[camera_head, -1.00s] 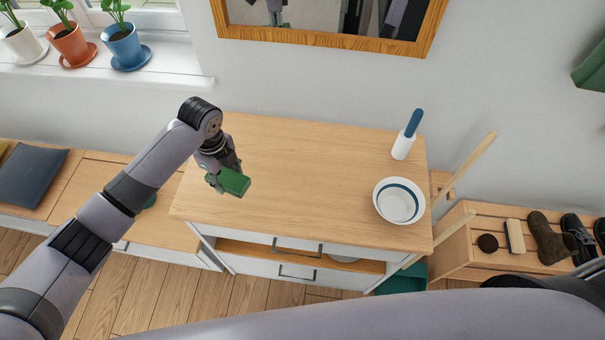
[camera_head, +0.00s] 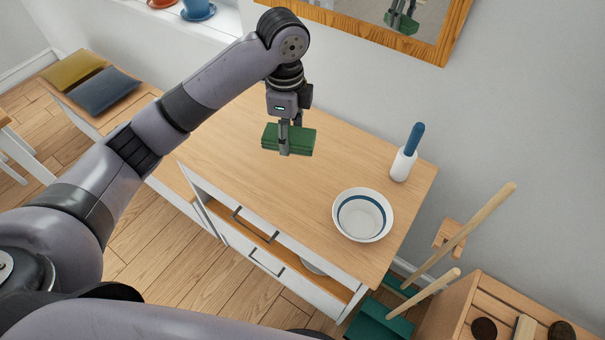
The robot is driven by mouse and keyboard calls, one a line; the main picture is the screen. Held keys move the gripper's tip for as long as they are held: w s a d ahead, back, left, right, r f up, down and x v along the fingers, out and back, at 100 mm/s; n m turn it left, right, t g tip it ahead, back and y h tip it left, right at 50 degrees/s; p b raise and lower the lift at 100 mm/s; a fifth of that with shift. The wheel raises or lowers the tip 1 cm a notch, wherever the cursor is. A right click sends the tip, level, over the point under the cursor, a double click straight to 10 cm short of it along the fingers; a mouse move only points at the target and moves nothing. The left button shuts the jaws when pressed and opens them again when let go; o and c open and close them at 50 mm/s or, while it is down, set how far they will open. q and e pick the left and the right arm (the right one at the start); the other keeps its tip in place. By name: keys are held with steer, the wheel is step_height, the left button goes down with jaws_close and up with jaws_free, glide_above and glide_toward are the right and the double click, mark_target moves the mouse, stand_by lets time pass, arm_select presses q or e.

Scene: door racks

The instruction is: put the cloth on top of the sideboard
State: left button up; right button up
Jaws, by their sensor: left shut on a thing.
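The cloth (camera_head: 300,141) is a folded green bundle. My left gripper (camera_head: 284,150) is shut on it, pointing down, with a finger across the cloth's near face. The cloth appears over the sideboard's wooden top (camera_head: 240,150); I cannot tell whether it touches the top or hangs just above it. The sideboard has a light wood top and white drawer fronts with dark handles. My right gripper is not in view.
A white bowl with a blue ring (camera_head: 363,214) and a lint roller with a blue handle (camera_head: 406,153) stand on the sideboard's right part. Its middle and left top are clear. Wooden-handled tools (camera_head: 460,240) lean at the right. A framed mirror (camera_head: 400,35) hangs behind.

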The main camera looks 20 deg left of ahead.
arm_select(q)
step_height(320, 180, down, 7)
steer(key=p, duration=0.2)
glide_above(290, 189)
step_height(290, 189, down, 7)
steer(key=shift+d+f, duration=0.1)
step_height(290, 189, down, 4)
steer(key=shift+s+f+p, duration=0.1)
steer(key=shift+p, duration=0.45)
steer(key=shift+f, duration=0.15)
steer(key=o, duration=1.1)
steer(key=shift+c, duration=0.2)
steer(key=shift+o, duration=0.2)
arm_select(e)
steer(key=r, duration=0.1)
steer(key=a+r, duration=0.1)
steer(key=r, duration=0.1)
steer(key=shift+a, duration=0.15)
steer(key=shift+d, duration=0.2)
